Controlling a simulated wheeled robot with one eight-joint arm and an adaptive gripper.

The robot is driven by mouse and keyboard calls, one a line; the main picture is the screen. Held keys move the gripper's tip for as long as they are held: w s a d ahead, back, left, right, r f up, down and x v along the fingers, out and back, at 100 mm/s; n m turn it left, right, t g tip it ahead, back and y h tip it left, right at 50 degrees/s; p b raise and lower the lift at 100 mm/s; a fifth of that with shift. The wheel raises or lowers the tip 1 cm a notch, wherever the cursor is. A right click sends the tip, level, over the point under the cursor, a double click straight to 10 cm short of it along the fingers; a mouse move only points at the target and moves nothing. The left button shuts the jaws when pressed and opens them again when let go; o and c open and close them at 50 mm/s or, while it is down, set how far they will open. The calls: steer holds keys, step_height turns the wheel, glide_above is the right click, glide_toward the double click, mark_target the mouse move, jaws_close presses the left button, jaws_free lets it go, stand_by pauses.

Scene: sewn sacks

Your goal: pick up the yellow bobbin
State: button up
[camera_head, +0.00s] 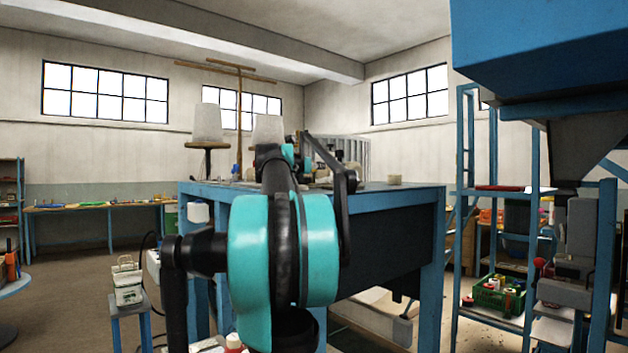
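I cannot make out a clearly yellow bobbin. A small pale beige cylinder (395,180) lies on the right part of the blue table (385,201); I cannot tell whether it is the bobbin. My teal and black arm fills the middle of the view and reaches over the table. Its far end, with my gripper (318,165), is small and partly hidden behind my own arm links. I cannot see whether the fingers are open or shut, or whether they hold anything.
At right are a blue shelf rack with a green crate (487,298) and a large blue machine (545,45) overhead. Open floor lies at left.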

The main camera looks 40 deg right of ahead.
steer(key=x, duration=0.5)
steer(key=shift+w+f, duration=0.1)
steer(key=shift+f, duration=0.15)
jaws_close()
